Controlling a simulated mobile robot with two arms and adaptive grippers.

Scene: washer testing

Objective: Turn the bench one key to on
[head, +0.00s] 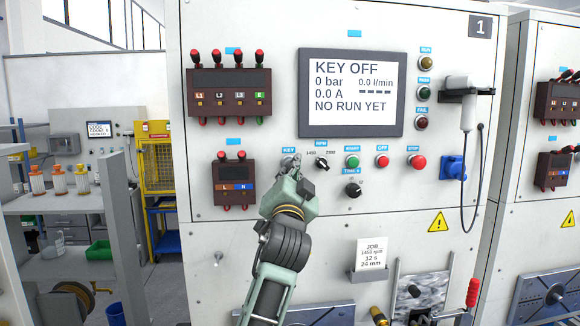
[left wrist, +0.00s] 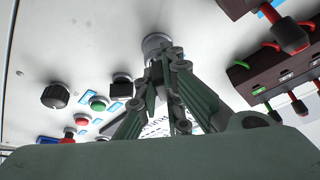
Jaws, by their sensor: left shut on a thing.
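Bench one is the white panel marked 1 (head: 480,26). Its screen (head: 352,90) reads KEY OFF, 0 bar and NO RUN YET. The key switch (head: 287,161) sits under the blue KEY label (head: 289,150), mostly covered by my left gripper (head: 294,167). In the left wrist view the round metal key switch (left wrist: 155,42) lies at the fingertips of my left gripper (left wrist: 162,58), which are shut on the key. The key itself is hidden between the fingers, so its angle cannot be told. My right gripper is in neither view.
Right of the key are the RPM knob (head: 321,163), green START button (head: 352,161), red OFF button (head: 382,161) and red STOP button (head: 417,162). A terminal block (head: 236,184) with plugs is close on the left. A corded handset (head: 467,105) hangs at right.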

